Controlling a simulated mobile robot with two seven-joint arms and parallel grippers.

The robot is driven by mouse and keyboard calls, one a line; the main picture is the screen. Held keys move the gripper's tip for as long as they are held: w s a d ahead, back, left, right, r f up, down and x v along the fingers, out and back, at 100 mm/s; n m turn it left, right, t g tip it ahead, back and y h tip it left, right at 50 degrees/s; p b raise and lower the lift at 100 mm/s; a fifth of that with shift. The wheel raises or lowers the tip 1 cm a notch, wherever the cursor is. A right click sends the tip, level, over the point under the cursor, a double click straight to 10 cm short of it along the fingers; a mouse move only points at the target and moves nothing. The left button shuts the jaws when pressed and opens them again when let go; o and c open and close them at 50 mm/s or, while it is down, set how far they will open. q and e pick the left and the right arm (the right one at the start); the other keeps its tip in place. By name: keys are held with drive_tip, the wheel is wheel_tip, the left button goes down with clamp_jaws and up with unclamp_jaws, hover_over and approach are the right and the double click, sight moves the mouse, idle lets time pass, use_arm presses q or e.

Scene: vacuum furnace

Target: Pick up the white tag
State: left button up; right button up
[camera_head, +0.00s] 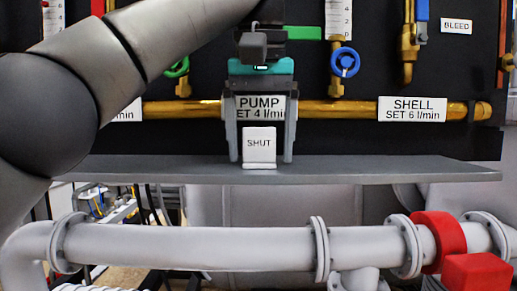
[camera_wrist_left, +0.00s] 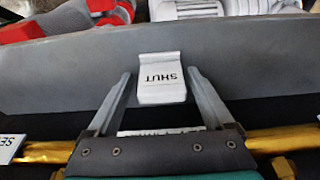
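The white tag (camera_head: 259,146), marked SHUT, stands on the grey shelf (camera_head: 400,172) below the PUMP label. It also shows in the left wrist view (camera_wrist_left: 161,78), where its lettering appears upside down. My left gripper (camera_head: 261,158) is open, with one finger on each side of the tag. In the left wrist view a gap shows between the tag and each finger of the left gripper (camera_wrist_left: 157,78). My right gripper is in neither view.
A brass pipe (camera_head: 340,112) runs along the black panel behind the gripper. A blue valve wheel (camera_head: 345,62) is to the right, and a green one (camera_head: 177,67) is to the left. A large grey pipe (camera_head: 190,247) with a red fitting runs below the shelf. The shelf's right part is clear.

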use_arm(q)
drive_tip(key=shift+a, duration=0.1)
drive_tip(key=c, duration=1.2)
drive_tip(key=shift+a+r, duration=0.1)
